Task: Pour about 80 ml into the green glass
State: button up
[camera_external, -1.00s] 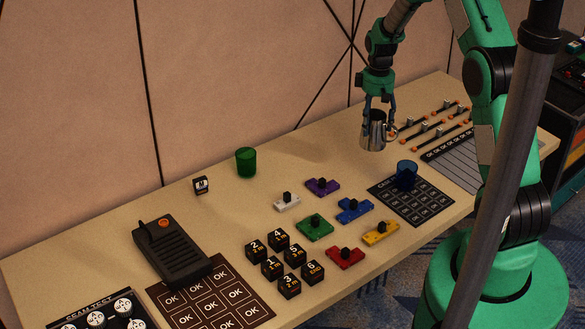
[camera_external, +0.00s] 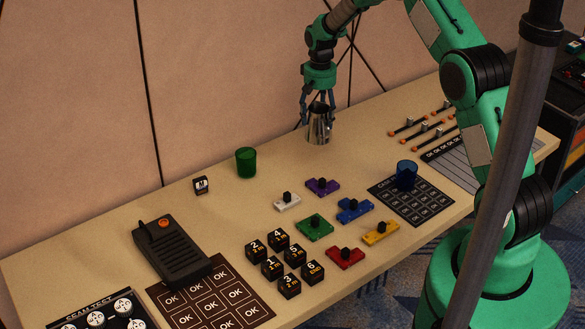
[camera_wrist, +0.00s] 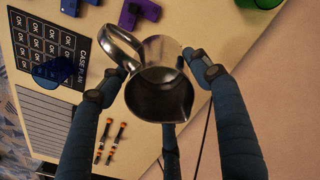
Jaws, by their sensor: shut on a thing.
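My gripper (camera_external: 319,103) is shut on a shiny metal jug (camera_external: 319,128) and holds it near upright at the back of the table. In the wrist view the jug (camera_wrist: 160,92) sits between my fingers, with its handle to the upper left and its spout at the lower right. I cannot tell how much liquid is in it. The green glass (camera_external: 246,162) stands upright on the table, to the left of the jug and apart from it. Part of it shows at the top right of the wrist view (camera_wrist: 262,3). I cannot see into the glass.
A blue glass (camera_external: 407,172) stands on a dark card at the right. Several coloured blocks and numbered black cubes (camera_external: 279,238) lie in front. The table between jug and green glass is clear.

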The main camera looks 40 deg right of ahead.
jog(key=w+a+m+p, duration=0.1)
jog(key=w+a+m, duration=0.4)
jog(key=a, duration=0.6)
jog(key=w+a+m, duration=0.4)
jog(key=a, duration=0.8)
jog(key=w+a+m+p, duration=0.1)
jog(key=w+a+m, duration=0.4)
jog(key=a, duration=0.6)
jog(key=shift+f, duration=2.45)
